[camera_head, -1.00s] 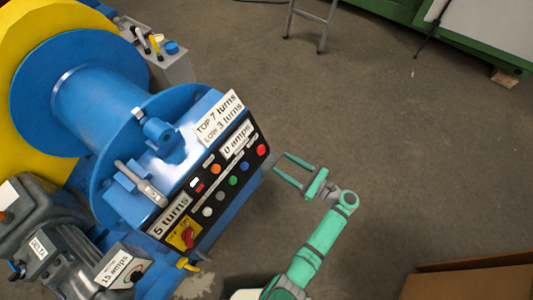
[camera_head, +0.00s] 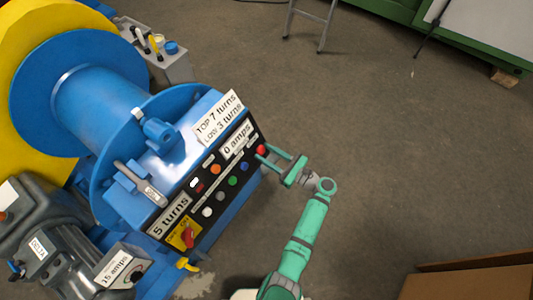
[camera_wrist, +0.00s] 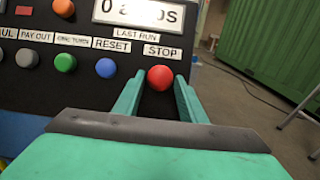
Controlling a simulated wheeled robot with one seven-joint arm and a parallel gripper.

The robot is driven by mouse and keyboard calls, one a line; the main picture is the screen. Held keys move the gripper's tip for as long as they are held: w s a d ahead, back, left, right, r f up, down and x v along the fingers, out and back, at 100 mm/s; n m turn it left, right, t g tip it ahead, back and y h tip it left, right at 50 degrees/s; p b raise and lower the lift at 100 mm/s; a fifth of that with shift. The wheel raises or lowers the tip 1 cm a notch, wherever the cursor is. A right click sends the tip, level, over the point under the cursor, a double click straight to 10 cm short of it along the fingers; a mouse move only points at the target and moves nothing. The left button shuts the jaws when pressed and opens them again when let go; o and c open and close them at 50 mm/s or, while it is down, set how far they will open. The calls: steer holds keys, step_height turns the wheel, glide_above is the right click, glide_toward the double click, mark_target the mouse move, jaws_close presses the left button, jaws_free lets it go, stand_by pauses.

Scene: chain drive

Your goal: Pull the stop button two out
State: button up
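The red stop button (camera_wrist: 160,78) sits under the "STOP" label at the right end of the lower button row on the black panel. In the head view it (camera_head: 261,149) is at the panel's right end. My gripper (camera_wrist: 158,92) is open, with its two green fingers reaching toward the panel, one on each side of the red button. In the head view my gripper (camera_head: 272,157) is at the panel's right edge. Whether the fingers touch the button I cannot tell. "Stop button two" is not marked as such in these views.
A blue button (camera_wrist: 105,68), a green button (camera_wrist: 65,62) and an orange knob (camera_wrist: 63,8) are left of my fingers. The display (camera_wrist: 140,14) is above. The blue winch drum (camera_head: 95,95) stands behind the panel. The floor (camera_head: 400,170) to the right is clear.

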jaws_close()
steer(key=shift+s+d+r, duration=0.25)
steer(key=shift+s+d, duration=0.15)
steer(key=shift+d, duration=0.15)
steer(key=shift+o, duration=2.4)
jaws_free()
steer(key=v, duration=1.1)
steer(key=shift+a, duration=0.15)
